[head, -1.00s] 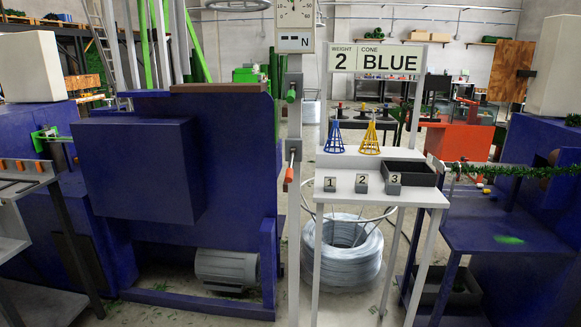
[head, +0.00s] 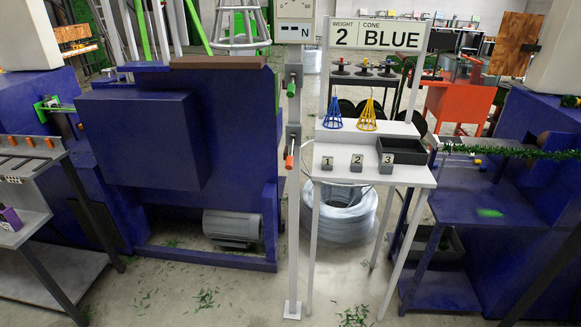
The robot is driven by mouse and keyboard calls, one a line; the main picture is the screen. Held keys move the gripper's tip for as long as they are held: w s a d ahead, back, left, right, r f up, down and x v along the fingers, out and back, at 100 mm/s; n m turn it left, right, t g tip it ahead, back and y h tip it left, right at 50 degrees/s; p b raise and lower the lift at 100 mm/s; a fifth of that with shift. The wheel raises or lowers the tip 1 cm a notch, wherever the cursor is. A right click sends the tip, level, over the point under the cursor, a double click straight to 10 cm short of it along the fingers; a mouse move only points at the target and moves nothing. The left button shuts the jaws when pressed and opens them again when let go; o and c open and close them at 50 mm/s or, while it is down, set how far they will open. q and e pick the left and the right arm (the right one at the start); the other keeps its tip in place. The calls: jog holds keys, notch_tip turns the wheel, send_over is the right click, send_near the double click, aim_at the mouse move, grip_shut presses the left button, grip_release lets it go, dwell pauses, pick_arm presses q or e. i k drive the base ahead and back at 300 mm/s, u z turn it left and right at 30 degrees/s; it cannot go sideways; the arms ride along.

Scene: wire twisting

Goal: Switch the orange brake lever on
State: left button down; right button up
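The orange brake lever (head: 289,156) is a small orange handle on the light grey post (head: 293,215) in the middle of the head view. It sits well below the gauge box and hangs down at a slight tilt. A green lever (head: 291,87) is higher on the same post. Neither of my grippers is in view, and nothing touches the orange lever.
A blue machine (head: 150,140) stands left of the post. A white table (head: 375,170) stands close on its right with numbered weights, a black tray (head: 401,151), and blue (head: 335,113) and yellow (head: 367,116) cones. Floor in front is clear except for green scraps.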

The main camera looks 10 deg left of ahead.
aim_at(289, 162)
jog(key=z, duration=0.3)
jog(key=i, duration=1.15)
jog(key=z, duration=0.15)
